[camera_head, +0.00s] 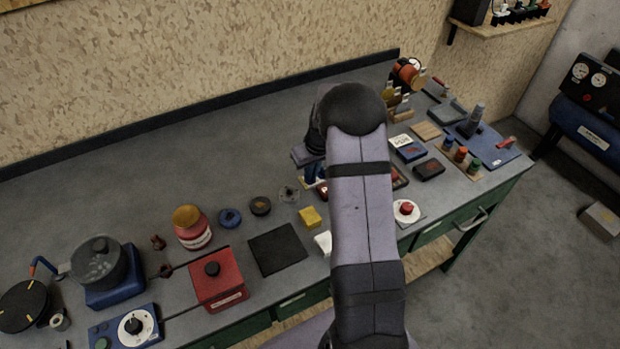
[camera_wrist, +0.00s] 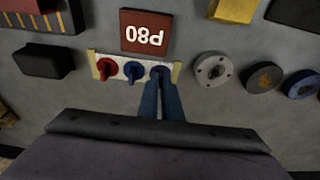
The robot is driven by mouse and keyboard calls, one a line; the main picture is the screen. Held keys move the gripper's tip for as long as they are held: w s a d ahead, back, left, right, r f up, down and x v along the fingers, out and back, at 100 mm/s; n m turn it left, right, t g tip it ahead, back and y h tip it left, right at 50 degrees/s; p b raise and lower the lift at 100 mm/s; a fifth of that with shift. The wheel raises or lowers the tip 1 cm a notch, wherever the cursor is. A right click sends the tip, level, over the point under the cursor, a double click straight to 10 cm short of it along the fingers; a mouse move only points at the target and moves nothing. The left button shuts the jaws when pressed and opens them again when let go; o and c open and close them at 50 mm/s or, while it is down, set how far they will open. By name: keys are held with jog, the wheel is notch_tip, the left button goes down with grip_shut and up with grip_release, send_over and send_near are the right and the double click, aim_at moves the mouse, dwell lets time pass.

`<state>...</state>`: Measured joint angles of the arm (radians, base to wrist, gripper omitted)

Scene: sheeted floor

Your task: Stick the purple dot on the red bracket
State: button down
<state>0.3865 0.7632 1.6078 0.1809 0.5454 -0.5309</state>
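A pale strip (camera_wrist: 91,62) with yellowish ends lies on the bench in the wrist view. It carries a red dot (camera_wrist: 104,67), a blue dot (camera_wrist: 133,69) and a purple dot (camera_wrist: 160,71), each with a small raised part. My gripper (camera_wrist: 161,84) has its blue fingertips at the purple dot, close together and partly hiding it. Whether they are pressed on it is not clear. In the head view the blue fingers (camera_head: 313,173) point down behind my arm.
A brown P80 square (camera_wrist: 145,32) lies beyond the strip. A grey disc (camera_wrist: 212,70) and dark round pieces lie to its right; a black block (camera_wrist: 45,61) lies left. A red box (camera_head: 218,283), black mat (camera_head: 277,250) and yellow block (camera_head: 310,217) stand near the front edge.

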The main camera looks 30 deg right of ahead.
jog(key=shift+r, duration=0.2)
jog(key=shift+w+p+v, duration=0.25)
jog(key=shift+p+v, duration=0.55)
jog(key=shift+v, duration=0.2)
jog(key=shift+w+p+v, duration=0.25)
jog(key=shift+p+v, duration=0.5)
jog(key=shift+v, duration=0.3)
jog(key=shift+r, duration=0.2)
jog(key=shift+w+p+v, duration=0.2)
jog(key=shift+p+v, duration=0.5)
jog(key=shift+v, duration=0.25)
jog(key=shift+w+p+v, duration=0.25)
jog(key=shift+p+v, duration=0.4)
jog(key=shift+v, duration=0.25)
jog(key=shift+r, duration=0.1)
jog(key=shift+d, duration=0.1)
jog(key=s+d+r+m+p, duration=0.1)
jog(key=s+d+m, duration=0.2)
jog(key=s+d, duration=0.2)
jog(key=s+d+r+m+h+p, duration=0.1)
jog(key=s+d, duration=0.4)
jog(key=d, duration=0.7)
jog(key=shift+s+r+m+p, duration=0.4)
jog(key=shift+r+m+p, duration=0.2)
jog(key=shift+m, duration=0.4)
